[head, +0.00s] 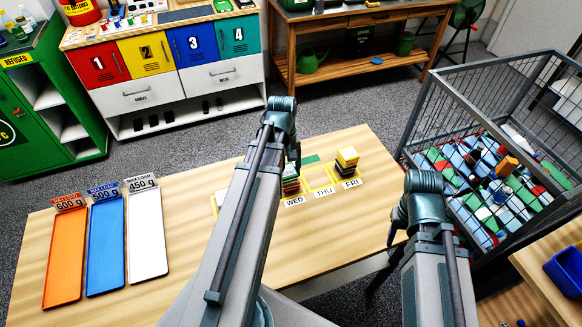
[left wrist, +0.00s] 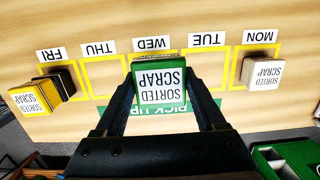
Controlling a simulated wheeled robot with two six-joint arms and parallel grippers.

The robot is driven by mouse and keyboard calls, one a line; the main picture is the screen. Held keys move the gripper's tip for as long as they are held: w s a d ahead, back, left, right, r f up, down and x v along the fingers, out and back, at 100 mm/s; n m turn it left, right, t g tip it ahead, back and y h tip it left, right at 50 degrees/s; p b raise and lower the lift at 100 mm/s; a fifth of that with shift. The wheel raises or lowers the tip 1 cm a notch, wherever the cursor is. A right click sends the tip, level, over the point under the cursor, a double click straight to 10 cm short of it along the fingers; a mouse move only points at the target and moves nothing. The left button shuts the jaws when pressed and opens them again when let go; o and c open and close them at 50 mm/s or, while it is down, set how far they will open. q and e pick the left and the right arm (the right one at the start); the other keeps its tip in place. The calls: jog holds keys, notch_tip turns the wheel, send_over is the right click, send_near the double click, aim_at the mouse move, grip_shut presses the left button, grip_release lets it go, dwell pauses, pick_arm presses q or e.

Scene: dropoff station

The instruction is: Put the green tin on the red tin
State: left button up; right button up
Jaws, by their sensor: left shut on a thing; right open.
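My left gripper (left wrist: 158,78) is shut on the green tin (left wrist: 160,82), whose white top reads "SORTED SCRAP". In the left wrist view the tin is at the WED square and hides most of it. In the head view a small stack with red and green edges (head: 291,186) shows at WED, partly behind my left arm. The red tin is not separately clear there, and I cannot tell whether the green tin touches it. My right gripper (head: 384,262) is open and empty by the table's right edge.
Yellow and black tins (head: 346,164) are stacked at FRI. A white-topped tin (left wrist: 263,72) stands at MON. THU and TUE look empty. Orange (head: 65,258), blue (head: 106,250) and white (head: 147,245) trays lie at the table's left. A wire cage (head: 432,110) stands at right.

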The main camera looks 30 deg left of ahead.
aim_at(289, 165)
pick_arm(q)
jog(key=shift+w+a+f, duration=0.15)
jog(key=shift+w+a, duration=0.05)
jog(key=shift+w, duration=0.4)
jog(key=shift+w, duration=0.2)
jog(key=shift+w+a+f+b, duration=0.2)
jog(key=shift+w+f+b, duration=0.1)
jog(key=shift+w, duration=0.25)
jog(key=shift+w+a+f+b, duration=0.2)
jog(key=shift+w+b, duration=0.05)
jog(key=shift+w, duration=0.3)
notch_tip(289, 165, down, 3)
jog(key=b, duration=0.2)
jog(key=shift+s+r+b, duration=0.15)
jog(key=shift+r+b, duration=0.05)
jog(key=shift+b, duration=0.1)
jog(key=shift+f, duration=0.1)
jog(key=shift+f, duration=0.15)
jog(key=o, duration=1.4)
